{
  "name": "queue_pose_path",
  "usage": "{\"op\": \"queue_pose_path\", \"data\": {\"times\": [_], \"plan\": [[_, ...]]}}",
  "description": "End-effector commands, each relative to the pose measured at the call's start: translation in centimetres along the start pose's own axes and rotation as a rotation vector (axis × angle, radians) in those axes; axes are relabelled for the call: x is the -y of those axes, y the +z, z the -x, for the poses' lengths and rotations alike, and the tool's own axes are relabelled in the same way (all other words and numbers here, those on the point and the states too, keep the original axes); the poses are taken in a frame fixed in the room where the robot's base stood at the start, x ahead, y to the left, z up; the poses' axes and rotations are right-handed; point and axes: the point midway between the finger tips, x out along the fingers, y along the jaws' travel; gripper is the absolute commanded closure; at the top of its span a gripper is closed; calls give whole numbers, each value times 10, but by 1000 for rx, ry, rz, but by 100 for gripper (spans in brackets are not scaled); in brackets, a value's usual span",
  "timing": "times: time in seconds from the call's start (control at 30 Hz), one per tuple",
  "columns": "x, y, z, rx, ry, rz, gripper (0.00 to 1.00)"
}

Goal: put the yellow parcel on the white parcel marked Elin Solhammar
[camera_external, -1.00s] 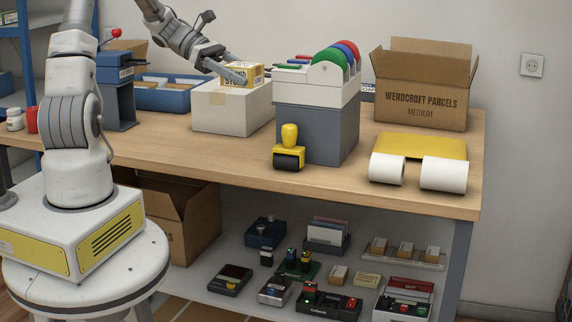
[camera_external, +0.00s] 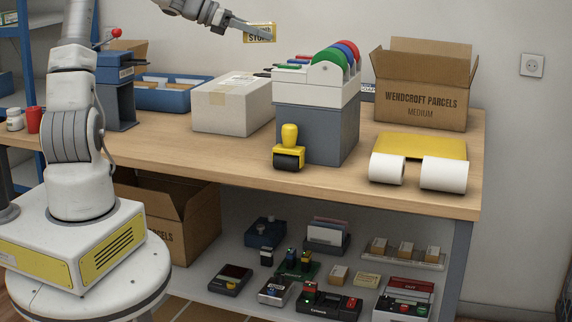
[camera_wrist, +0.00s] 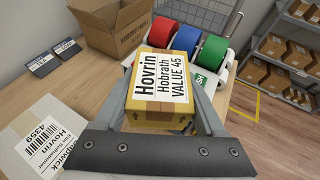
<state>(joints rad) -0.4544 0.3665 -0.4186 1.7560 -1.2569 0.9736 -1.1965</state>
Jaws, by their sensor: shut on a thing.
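The yellow parcel (camera_external: 260,33) is small and has a white label. My gripper (camera_external: 250,30) is shut on it and holds it in the air, high above the counter. In the wrist view the parcel (camera_wrist: 158,82) sits between the two fingers, its label reading "Hovrin Hobrath VALUE 45". The white parcel (camera_external: 225,112) stands on the counter, below and left of the held parcel, with a clear gap between them. Its top is bare apart from tape and a label. In the wrist view the white parcel (camera_wrist: 20,150) is at lower left, its label apparently naming Elin Solhammar.
Right of the white parcel, a grey box with a white tape dispenser (camera_external: 318,88) stands close by. A yellow-handled roller stamp (camera_external: 289,150) is in front of it. An open carton (camera_external: 422,95) stands at the right, a blue tray (camera_external: 170,95) behind left. The counter's front left (camera_external: 170,150) is clear.

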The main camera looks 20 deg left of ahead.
Motion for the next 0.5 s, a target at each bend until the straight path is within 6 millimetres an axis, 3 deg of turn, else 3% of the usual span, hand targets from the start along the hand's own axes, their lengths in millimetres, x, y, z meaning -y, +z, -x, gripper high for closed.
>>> {"op": "queue_pose_path", "data": {"times": [0.1,0.3,0.37,0.5], "plan": [[-38,3,-2,2,125,49,92],[-82,9,2,1,277,113,92],[-92,10,4,2,313,128,92],[-89,-14,-6,-1,302,130,92]]}}
